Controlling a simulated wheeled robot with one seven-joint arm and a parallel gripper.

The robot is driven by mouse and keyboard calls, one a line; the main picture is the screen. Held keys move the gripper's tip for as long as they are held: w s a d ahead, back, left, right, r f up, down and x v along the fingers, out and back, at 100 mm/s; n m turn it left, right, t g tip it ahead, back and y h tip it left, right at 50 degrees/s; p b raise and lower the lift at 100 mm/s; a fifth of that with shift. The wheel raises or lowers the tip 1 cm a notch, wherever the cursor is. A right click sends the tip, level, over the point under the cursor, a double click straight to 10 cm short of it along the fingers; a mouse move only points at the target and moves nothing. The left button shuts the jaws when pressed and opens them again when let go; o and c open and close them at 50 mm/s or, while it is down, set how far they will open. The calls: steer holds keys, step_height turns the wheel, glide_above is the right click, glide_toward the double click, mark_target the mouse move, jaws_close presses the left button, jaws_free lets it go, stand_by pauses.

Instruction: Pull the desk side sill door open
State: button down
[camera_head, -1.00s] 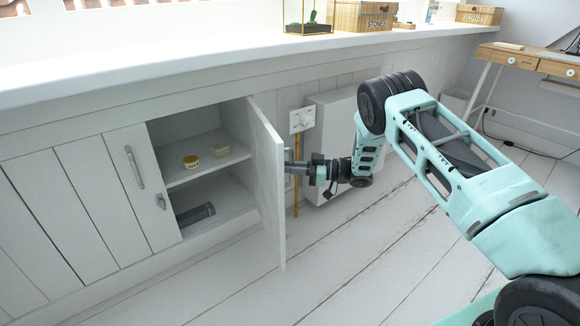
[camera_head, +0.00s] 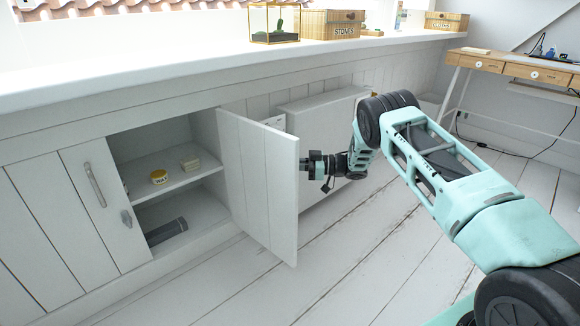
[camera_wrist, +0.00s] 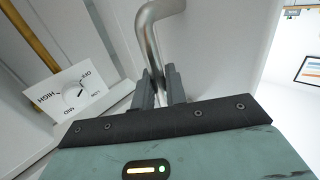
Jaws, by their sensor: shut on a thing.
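The desk side sill door (camera_head: 262,185) is a white planked door that stands swung out from the cupboard under the sill, hinged at the opening's right edge. The cupboard interior (camera_head: 168,131) shows to its left. My gripper (camera_wrist: 162,88) is shut on the door's metal handle (camera_wrist: 146,40), a bent silver bar, in the wrist view. In the head view my gripper (camera_head: 312,165) is at the door's far right side, and its fingertips and the handle are hidden behind the door.
A yellow tin (camera_head: 158,177) and a small pale block (camera_head: 190,162) sit on the cupboard shelf, with a dark cylinder (camera_head: 166,232) below. A closed door (camera_head: 88,208) is at left. A dial plate (camera_wrist: 75,90) and yellow pipe (camera_wrist: 28,35) are close by my gripper. The floor (camera_head: 330,262) is clear.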

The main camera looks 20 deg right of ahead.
steer(key=shift+a, duration=0.1)
steer(key=c, duration=1.5)
jaws_free()
steer(key=p+v, duration=0.4)
steer(key=v, duration=1.3)
steer(key=shift+s, duration=0.1)
